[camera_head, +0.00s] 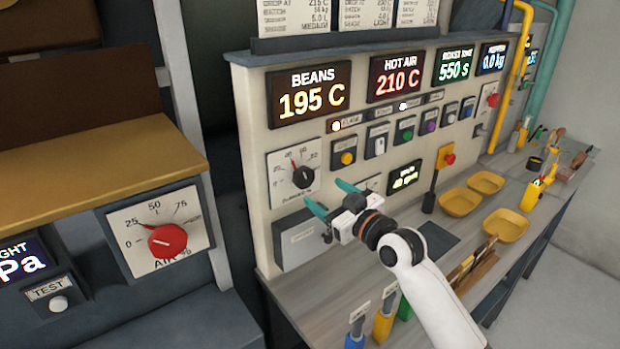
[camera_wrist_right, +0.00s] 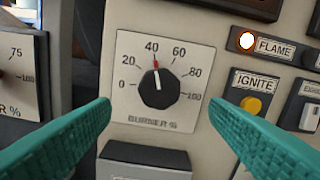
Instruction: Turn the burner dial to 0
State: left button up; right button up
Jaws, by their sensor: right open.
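The burner dial (camera_head: 302,176) is a black knob on a white scale plate on the upright panel. In the right wrist view the burner dial (camera_wrist_right: 159,88) has its white pointer line near 40, with a red mark beside it. The plate reads 0 to 100 and "BURNER %". My right gripper (camera_head: 327,197) is in front of the panel, below and right of the dial. Its teal fingers are open and empty. In the right wrist view the fingers (camera_wrist_right: 160,112) spread to either side of the dial, apart from it. My left gripper is out of view.
A red air dial (camera_head: 167,240) sits on the left machine. A flame lamp (camera_wrist_right: 247,41) and yellow ignite button (camera_wrist_right: 251,105) are right of the burner dial. A grey box (camera_head: 305,238) juts out below it. Yellow bowls (camera_head: 460,202) stand on the bench.

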aim_at(307, 181)
jog(key=x, duration=0.5)
jog(key=shift+w+p, duration=0.1)
jog(key=shift+p, duration=0.3)
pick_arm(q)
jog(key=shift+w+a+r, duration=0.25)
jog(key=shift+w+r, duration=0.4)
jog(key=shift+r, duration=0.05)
pick_arm(e)
jog(key=shift+w+a+f, duration=0.1)
jog(key=shift+w+a, duration=0.4)
jog(key=shift+w, duration=0.1)
